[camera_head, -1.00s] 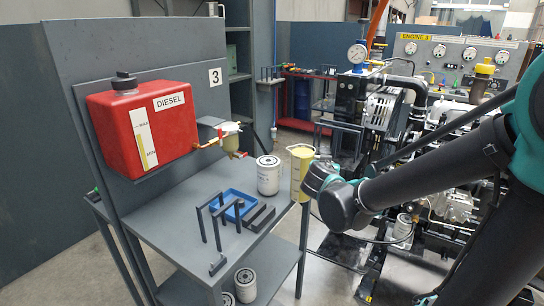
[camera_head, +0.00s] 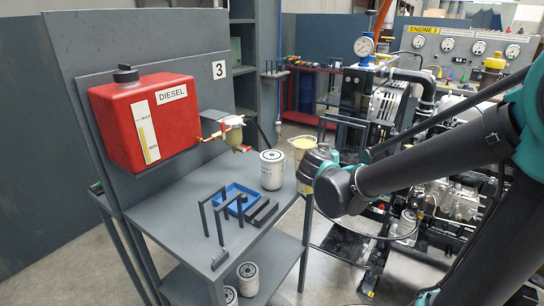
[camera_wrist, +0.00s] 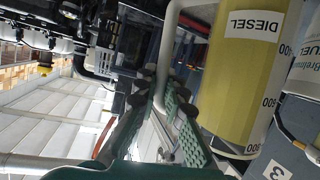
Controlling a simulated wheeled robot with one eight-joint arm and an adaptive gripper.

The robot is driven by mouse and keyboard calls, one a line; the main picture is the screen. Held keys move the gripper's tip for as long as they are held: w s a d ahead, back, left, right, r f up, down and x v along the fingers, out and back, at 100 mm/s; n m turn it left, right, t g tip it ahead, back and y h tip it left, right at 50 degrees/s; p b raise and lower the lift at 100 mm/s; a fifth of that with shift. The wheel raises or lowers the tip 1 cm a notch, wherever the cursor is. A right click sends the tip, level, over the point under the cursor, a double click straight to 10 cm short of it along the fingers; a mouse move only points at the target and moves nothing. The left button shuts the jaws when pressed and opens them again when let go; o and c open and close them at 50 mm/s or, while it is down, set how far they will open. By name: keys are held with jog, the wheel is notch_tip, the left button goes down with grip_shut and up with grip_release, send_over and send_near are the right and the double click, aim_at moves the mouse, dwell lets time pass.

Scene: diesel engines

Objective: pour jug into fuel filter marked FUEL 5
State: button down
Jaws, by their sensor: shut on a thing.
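A jug of yellow liquid with a pale handle (camera_head: 302,150) hangs near the table's back right corner in the head view. In the wrist view the jug (camera_wrist: 240,75) is large and carries a DIESEL label. My gripper (camera_wrist: 168,85) is shut on the jug's pale handle; in the head view my gripper (camera_head: 318,165) hides part of the jug. A white fuel filter (camera_head: 271,172) stands upright on the table, left of the jug. A white printed filter (camera_wrist: 305,65) is close beside the jug in the wrist view. The number 5 is not readable on it.
The grey table (camera_head: 180,225) holds a blue tray (camera_head: 236,198) and dark brackets (camera_head: 222,215). A red diesel tank (camera_head: 150,120) hangs on the panel, with a small valve and bowl (camera_head: 232,132) protruding over the table. An engine (camera_head: 440,190) stands to the right.

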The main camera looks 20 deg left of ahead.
jog(key=shift+a+r+n+h, duration=0.5)
jog(key=shift+a+r+n, duration=0.4)
jog(key=shift+a+r, duration=0.1)
dwell(1.2)
jog(key=shift+a+r+n+h+b, duration=0.4)
jog(key=shift+a+n+b, duration=0.2)
jog(key=shift+a, duration=0.2)
dwell(1.6)
jog(key=shift+n+t+h, duration=0.3)
jog(key=shift+n, duration=0.5)
jog(key=shift+w+a+r+b, duration=0.1)
jog(key=shift+a+r+b, duration=0.3)
jog(key=shift+r, duration=0.2)
jog(key=shift+a+r+b, duration=0.35)
jog(key=shift+r, duration=0.3)
jog(key=shift+w+a+r+b, duration=0.1)
jog(key=shift+a+r+b, duration=0.3)
jog(key=shift+r, duration=0.2)
dwell(0.8)
